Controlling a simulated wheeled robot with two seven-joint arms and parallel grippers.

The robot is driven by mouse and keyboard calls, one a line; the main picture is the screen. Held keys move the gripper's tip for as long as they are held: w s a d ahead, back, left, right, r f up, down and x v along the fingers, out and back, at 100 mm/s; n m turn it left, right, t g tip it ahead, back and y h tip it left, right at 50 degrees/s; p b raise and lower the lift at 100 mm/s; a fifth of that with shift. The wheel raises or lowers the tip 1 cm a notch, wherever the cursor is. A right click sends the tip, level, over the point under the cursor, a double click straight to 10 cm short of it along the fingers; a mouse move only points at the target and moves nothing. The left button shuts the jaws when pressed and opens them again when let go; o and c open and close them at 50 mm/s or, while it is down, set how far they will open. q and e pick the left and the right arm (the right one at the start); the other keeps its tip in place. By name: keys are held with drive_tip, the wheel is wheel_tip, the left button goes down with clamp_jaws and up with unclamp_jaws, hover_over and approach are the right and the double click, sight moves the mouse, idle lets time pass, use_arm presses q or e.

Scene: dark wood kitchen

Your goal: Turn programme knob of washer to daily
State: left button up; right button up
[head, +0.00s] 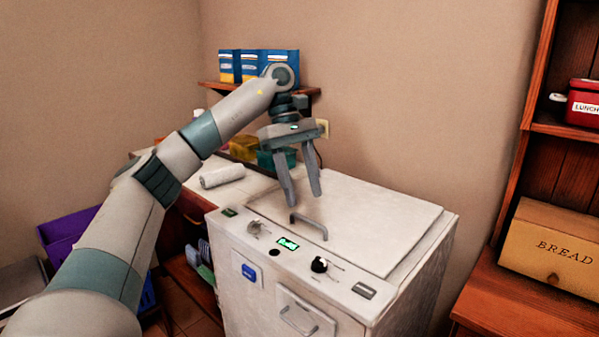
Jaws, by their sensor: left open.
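The washer (350,225) is a white top-loading box with a lid and a grey lid handle (309,226). Its sloped front panel carries a black knob (319,265) at the right, a grey knob (254,228) at the left and a green-lit display (288,244) between them. The knob labels are too small to read, so I cannot tell which is the programme knob or where it points. My left gripper (303,200) hangs over the lid, fingers down and apart, empty, near the lid handle and above the panel. My right gripper is not in view.
A counter left of the washer holds a white roll (222,176) and coloured containers. Blue boxes (258,65) stand on a wall shelf. A wooden cabinet at right holds a bread box (551,245) and a red lunch box (584,103). The space above the panel's right half is clear.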

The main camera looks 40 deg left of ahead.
use_arm(q)
drive_tip(key=shift+v, duration=1.3)
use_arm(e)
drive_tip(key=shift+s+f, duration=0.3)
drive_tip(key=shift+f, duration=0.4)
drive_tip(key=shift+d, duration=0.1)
